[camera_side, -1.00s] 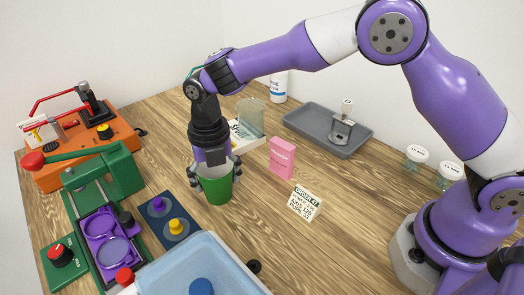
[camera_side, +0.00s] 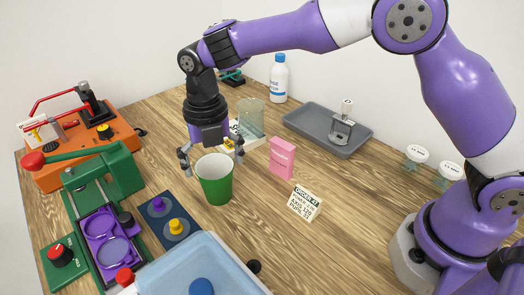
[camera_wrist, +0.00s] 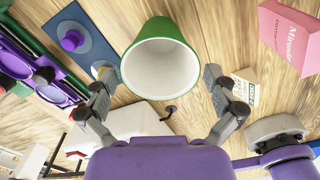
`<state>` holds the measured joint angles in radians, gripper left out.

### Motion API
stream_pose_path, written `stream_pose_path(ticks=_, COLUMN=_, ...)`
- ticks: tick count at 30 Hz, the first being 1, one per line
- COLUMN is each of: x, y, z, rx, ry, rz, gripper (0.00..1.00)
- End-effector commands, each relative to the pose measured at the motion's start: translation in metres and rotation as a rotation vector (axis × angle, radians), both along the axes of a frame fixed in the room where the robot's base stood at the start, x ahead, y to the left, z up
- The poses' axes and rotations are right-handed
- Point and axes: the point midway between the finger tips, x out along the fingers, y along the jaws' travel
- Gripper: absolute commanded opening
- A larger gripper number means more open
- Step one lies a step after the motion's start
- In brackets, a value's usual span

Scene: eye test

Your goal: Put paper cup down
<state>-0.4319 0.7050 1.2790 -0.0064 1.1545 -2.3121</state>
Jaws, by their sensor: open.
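A green paper cup (camera_side: 214,183) with a white inside stands upright on the wooden table in the side view. In the wrist view the cup (camera_wrist: 160,60) shows its open mouth, empty, at the top middle. My gripper (camera_side: 211,158) is open, above and behind the cup in the side view. In the wrist view my gripper (camera_wrist: 157,95) has its fingers spread wide to the left and right, below the cup's rim in the picture, and neither finger appears to touch it.
A blue mat (camera_side: 168,220) with knobs lies left of the cup, and a light-blue bin (camera_side: 228,258) is in front. A pink box (camera_side: 282,158) and an order card (camera_side: 304,203) stand to the right. A grey tray (camera_side: 308,130) lies behind. Bare table (camera_side: 255,205) shows right of the cup.

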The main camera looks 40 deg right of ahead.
Motion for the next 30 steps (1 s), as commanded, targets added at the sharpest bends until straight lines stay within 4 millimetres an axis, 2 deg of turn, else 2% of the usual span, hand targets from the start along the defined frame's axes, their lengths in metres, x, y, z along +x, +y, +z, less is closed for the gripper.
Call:
stream_pose_path(ticks=1, x=0.001, y=0.0, z=0.014, rx=0.003, ry=-0.006, rz=0.0, gripper=1.0)
stream_pose_path(ticks=6, x=0.001, y=0.0, z=0.051, rx=0.002, ry=-0.004, rz=0.0, gripper=1.0)
stream_pose_path(ticks=13, x=0.0, y=-0.002, z=0.079, rx=0.003, ry=-0.004, rz=-0.02, gripper=1.0)
stream_pose_path(ticks=16, x=-0.004, y=-0.014, z=0.093, rx=0.015, ry=-0.026, rz=-0.154, gripper=1.0)
stream_pose_path(ticks=20, x=-0.022, y=-0.049, z=0.12, rx=0.065, ry=-0.086, rz=-0.575, gripper=1.0)
stream_pose_path(ticks=24, x=-0.06, y=-0.097, z=0.141, rx=0.18, ry=-0.154, rz=-1.205, gripper=1.0)
stream_pose_path(ticks=27, x=-0.092, y=-0.125, z=0.143, rx=0.292, ry=-0.182, rz=-1.652, gripper=1.0)
stream_pose_path(ticks=30, x=-0.122, y=-0.146, z=0.136, rx=0.416, ry=-0.186, rz=-2.046, gripper=1.0)
